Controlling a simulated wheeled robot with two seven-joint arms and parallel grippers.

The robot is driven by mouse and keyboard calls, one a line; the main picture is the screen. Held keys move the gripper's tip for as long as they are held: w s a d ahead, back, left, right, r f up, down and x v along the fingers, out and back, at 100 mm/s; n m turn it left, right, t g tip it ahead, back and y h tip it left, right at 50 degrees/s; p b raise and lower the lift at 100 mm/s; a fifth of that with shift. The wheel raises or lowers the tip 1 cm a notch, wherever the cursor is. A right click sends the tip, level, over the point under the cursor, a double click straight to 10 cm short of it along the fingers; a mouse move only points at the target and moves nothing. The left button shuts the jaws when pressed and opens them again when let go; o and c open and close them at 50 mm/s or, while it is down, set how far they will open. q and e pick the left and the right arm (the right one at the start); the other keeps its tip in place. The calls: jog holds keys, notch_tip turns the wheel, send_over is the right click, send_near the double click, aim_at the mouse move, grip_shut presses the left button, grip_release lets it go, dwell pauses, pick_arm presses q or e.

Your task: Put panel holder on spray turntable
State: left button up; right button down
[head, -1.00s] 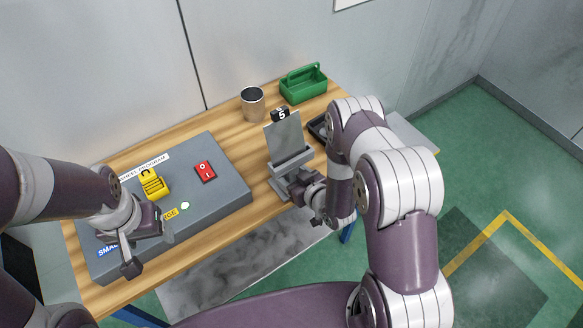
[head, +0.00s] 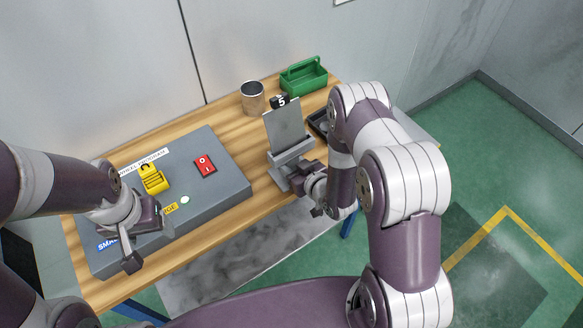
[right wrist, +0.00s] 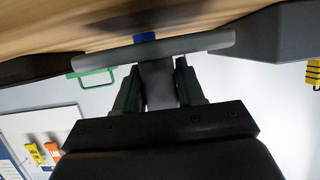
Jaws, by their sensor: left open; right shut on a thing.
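The panel holder (head: 291,157) is a grey block with a flat grey panel (head: 285,127) standing up from it, slightly tilted. My right gripper (head: 311,186) is shut on it from the front right. In the right wrist view, the fingers of this gripper (right wrist: 157,88) close around a grey stem below a wide grey plate (right wrist: 185,44). Whether the holder touches the table is hidden. My left gripper (head: 147,245) is open and empty over the front of the grey control box (head: 222,166). I cannot make out a spray turntable.
A metal cup (head: 252,98) and a green carrier (head: 303,75) stand at the back of the wooden table (head: 243,136). A dark tray (head: 318,121) is partly hidden by my right arm.

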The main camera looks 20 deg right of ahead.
jog(key=shift+r, duration=0.95)
jog(key=s+d+r+b, duration=0.2)
jog(key=s+d+r, duration=0.5)
jog(key=s+d, duration=0.15)
jog(key=w+d+f+m+h, duration=0.2)
jog(key=w+d+m+h, duration=0.3)
jog(key=h, duration=0.1)
jog(key=a+f+n+y, duration=0.1)
jog(key=a+f, duration=0.4)
jog(key=a, duration=0.4)
jog(key=d+r+m, duration=0.1)
jog(key=d+r, duration=0.5)
jog(key=d, duration=0.3)
jog(key=s+a+r+n+y, duration=0.1)
jog(key=s+a+n+y, duration=0.4)
jog(key=shift+a, duration=0.35)
